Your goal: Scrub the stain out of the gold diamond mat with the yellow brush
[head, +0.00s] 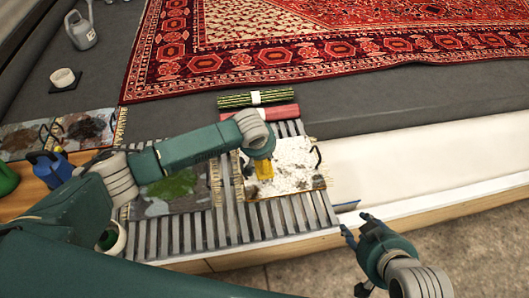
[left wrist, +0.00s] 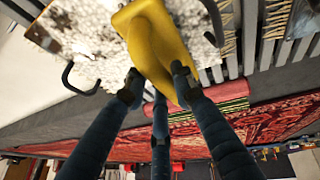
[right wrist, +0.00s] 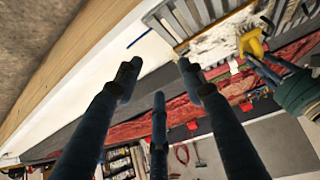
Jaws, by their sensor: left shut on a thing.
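My left gripper (head: 261,156) is shut on the yellow brush (head: 264,171), above or on a mat (head: 298,181). The mat lies on the slatted grate and is covered in white suds with dark specks. Its diamond pattern is hidden, and I cannot tell how much stain lies under the suds. In the left wrist view the fingers (left wrist: 158,82) grip the yellow brush (left wrist: 152,38) over the sudsy mat (left wrist: 90,35); its bristles are hidden. My right gripper (head: 358,222) is open and empty, off the front edge of the grate; its spread fingers show in the right wrist view (right wrist: 158,72).
A mat with a green stain (head: 172,188) lies left on the grate (head: 232,226). Two rolled mats, green (head: 238,99) and red (head: 270,113), lie behind. Stained mats (head: 84,128) and a blue container (head: 49,167) are at the left. Dark handles stand on the sudsy mat's edges.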

